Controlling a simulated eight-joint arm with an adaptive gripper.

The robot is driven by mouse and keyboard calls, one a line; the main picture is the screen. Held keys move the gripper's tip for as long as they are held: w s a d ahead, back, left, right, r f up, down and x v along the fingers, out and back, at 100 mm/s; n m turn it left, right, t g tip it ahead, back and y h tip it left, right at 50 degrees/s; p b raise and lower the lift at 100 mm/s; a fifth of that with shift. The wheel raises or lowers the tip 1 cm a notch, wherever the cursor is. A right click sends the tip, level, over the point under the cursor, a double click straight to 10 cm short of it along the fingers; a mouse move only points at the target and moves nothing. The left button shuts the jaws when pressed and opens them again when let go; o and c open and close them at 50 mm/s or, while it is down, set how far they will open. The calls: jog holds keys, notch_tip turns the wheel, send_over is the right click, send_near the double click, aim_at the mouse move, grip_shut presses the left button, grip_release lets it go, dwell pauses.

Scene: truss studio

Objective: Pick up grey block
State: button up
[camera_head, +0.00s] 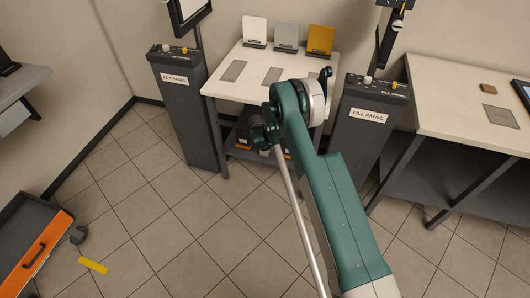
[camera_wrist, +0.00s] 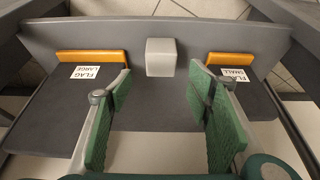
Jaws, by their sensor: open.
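The grey block (camera_wrist: 161,57) is a light grey cube on a dark grey shelf (camera_wrist: 160,112), seen in the wrist view at top centre. It stands between two orange blocks, close to the shelf's back edge. My gripper (camera_wrist: 164,80), with green pads, is open and empty. Its fingertips point toward the block, with a gap between them and it; the block lies roughly between the lines of the two fingers. In the head view my arm reaches toward the white table, and the block cannot be made out behind it.
Orange blocks stand left (camera_wrist: 92,56) and right (camera_wrist: 228,59) of the grey block, with labels "FLAG LARGE" (camera_wrist: 86,72) and "FLAG SMALL" (camera_wrist: 233,74). The white table (camera_head: 225,88) holds several upright panels. The key panel (camera_head: 183,110) and fill panel (camera_head: 366,130) flank it.

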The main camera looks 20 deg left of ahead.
aim_at(265, 151)
jog(key=shift+x, duration=1.25)
jog(key=shift+f+b, duration=0.1)
jog(key=shift+b, duration=0.2)
jog(key=shift+b+x, duration=1)
jog(key=shift+x, duration=1.5)
jog(key=shift+s, duration=0.1)
jog(key=c, duration=1)
